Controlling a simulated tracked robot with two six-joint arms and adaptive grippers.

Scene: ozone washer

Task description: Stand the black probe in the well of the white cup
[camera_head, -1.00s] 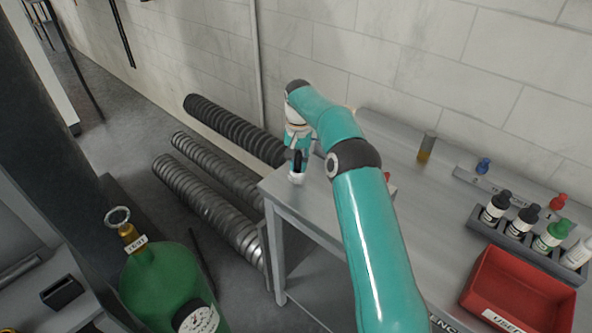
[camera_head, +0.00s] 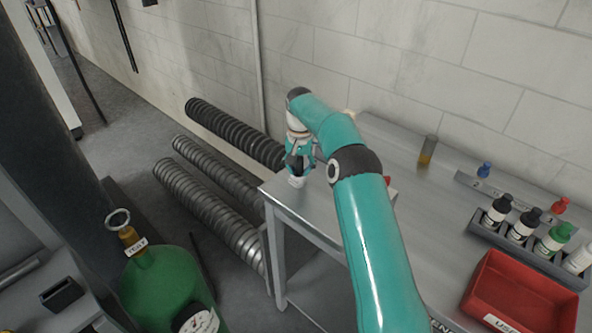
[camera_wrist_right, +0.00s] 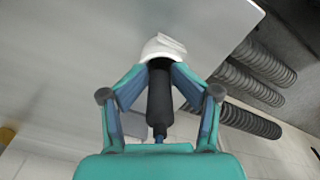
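The white cup (camera_head: 297,181) stands near the far left corner of the grey table (camera_head: 330,212). In the right wrist view the cup (camera_wrist_right: 163,48) is just beyond my fingertips. The black probe (camera_wrist_right: 160,95) is between the fingers, in line with the cup, its far end at the cup's mouth. How deep it sits in the well is hidden. My right gripper (camera_head: 299,165) is over the cup, its fingers (camera_wrist_right: 160,75) spread on both sides of the probe. It looks open, though the tips are close to the probe. My left gripper is not in view.
A red bin (camera_head: 519,296), a rack of several bottles (camera_head: 527,235) and an amber vial (camera_head: 427,151) are on the table to the right. Ribbed hoses (camera_head: 212,205) lie on the floor left of it. A green gas cylinder (camera_head: 165,280) stands at lower left.

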